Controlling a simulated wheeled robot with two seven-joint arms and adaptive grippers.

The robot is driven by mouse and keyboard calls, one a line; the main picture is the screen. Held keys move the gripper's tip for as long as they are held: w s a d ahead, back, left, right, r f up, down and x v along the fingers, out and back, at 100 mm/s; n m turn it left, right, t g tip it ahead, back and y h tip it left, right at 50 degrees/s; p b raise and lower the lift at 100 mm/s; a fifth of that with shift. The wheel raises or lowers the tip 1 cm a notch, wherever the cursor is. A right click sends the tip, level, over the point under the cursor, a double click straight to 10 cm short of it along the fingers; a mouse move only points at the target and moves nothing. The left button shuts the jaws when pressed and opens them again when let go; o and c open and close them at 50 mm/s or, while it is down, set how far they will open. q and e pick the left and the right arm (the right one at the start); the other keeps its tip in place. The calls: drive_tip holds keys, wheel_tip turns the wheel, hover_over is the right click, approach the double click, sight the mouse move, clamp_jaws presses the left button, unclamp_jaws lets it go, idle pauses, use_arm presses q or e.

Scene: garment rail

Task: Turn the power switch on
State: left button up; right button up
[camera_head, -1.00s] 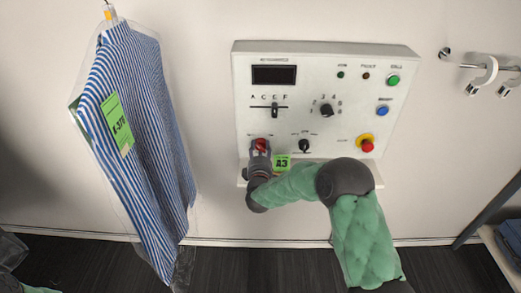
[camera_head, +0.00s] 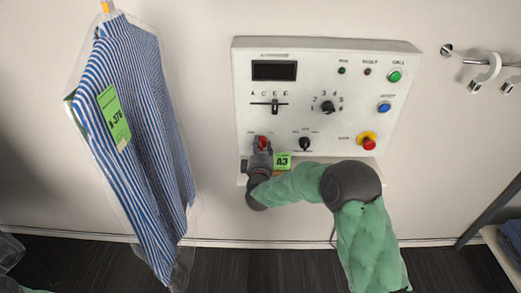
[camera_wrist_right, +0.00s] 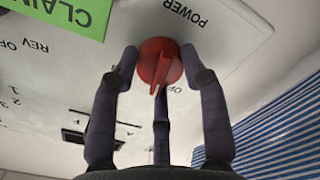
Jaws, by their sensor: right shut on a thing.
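The power switch is a red rotary knob (camera_head: 262,142) at the lower left of the white control panel (camera_head: 350,60). It fills the middle of the right wrist view (camera_wrist_right: 160,64), with a raised ridge and the word POWER beside it. My right gripper (camera_head: 261,148) is at the knob, its dark fingers around it; in the wrist view the fingers (camera_wrist_right: 160,75) stand on both sides and below, shut on it. In the head view the gripper hides the knob's lower part. My left gripper is not in view.
The panel also carries a dark display (camera_head: 274,70), a slider (camera_head: 274,106), black knobs (camera_head: 328,107) and a red stop button (camera_head: 368,143). A bagged striped shirt (camera_head: 150,130) hangs at left.

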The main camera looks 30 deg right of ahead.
drive_tip(key=m+b, duration=0.2)
drive_tip(key=m, duration=0.3)
drive_tip(key=shift+f+m+b, duration=0.15)
drive_tip(key=shift+m+b, duration=0.15)
drive_tip(key=m+b, duration=0.3)
drive_tip(key=m, duration=0.2)
drive_tip(key=shift+m, duration=0.7)
drive_tip(key=o, duration=1.1)
drive_tip(key=shift+o, duration=0.2)
drive_tip(key=v, duration=1.2)
